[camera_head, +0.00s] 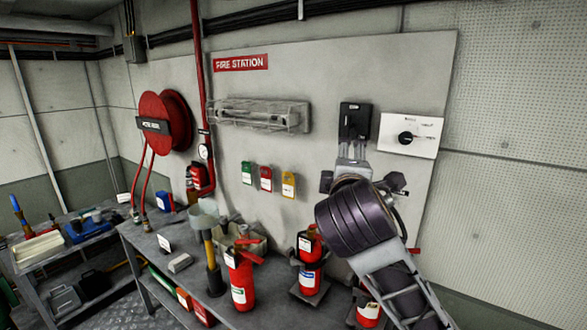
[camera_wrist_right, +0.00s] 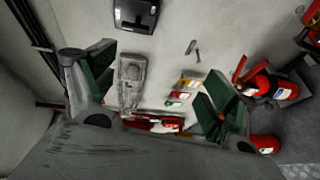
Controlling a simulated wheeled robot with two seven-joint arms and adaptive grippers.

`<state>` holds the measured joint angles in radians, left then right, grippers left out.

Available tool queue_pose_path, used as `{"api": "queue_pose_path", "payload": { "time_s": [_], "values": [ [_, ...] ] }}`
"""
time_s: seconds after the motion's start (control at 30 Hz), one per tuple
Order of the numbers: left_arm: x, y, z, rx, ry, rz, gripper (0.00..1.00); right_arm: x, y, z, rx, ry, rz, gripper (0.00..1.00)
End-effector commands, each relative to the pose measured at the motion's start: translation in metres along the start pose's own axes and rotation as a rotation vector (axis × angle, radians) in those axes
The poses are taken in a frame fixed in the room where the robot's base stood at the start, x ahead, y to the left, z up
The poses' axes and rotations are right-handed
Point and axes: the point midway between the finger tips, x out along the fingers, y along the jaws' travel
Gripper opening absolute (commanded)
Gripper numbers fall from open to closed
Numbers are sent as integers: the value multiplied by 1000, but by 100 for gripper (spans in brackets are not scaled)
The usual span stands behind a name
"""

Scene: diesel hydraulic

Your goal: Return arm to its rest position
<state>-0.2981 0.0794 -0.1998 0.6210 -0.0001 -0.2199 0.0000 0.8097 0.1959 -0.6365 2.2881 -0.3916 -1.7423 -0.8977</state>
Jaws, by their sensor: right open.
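My right arm (camera_head: 392,280) comes in from the lower right of the head view and reaches up toward the wall panel (camera_head: 300,75). Its dark wrist hides most of the gripper there. In the right wrist view my right gripper (camera_wrist_right: 155,72) is open, its green-padded fingers wide apart. A black wall box (camera_head: 355,122) is just above the wrist in the head view and also shows at the top of the right wrist view (camera_wrist_right: 137,14). My left gripper is not in view.
Red extinguishers (camera_head: 240,280) stand on the grey bench (camera_head: 130,232), close to my right arm. The panel also holds a clear case (camera_head: 258,115), coloured tags (camera_head: 266,179) and a white dial plate (camera_head: 411,135). A red hose reel (camera_head: 165,122) is at left. Bare wall is at right.

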Motion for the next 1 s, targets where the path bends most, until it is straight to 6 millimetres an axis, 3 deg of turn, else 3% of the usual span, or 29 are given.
{"api": "queue_pose_path", "payload": {
  "time_s": [0.53,1.0],
  "values": [
    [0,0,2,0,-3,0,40,20,-110,24,211,-3,-246,86],
    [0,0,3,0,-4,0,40,16,-214,52,417,-63,-463,86]
  ]
}}
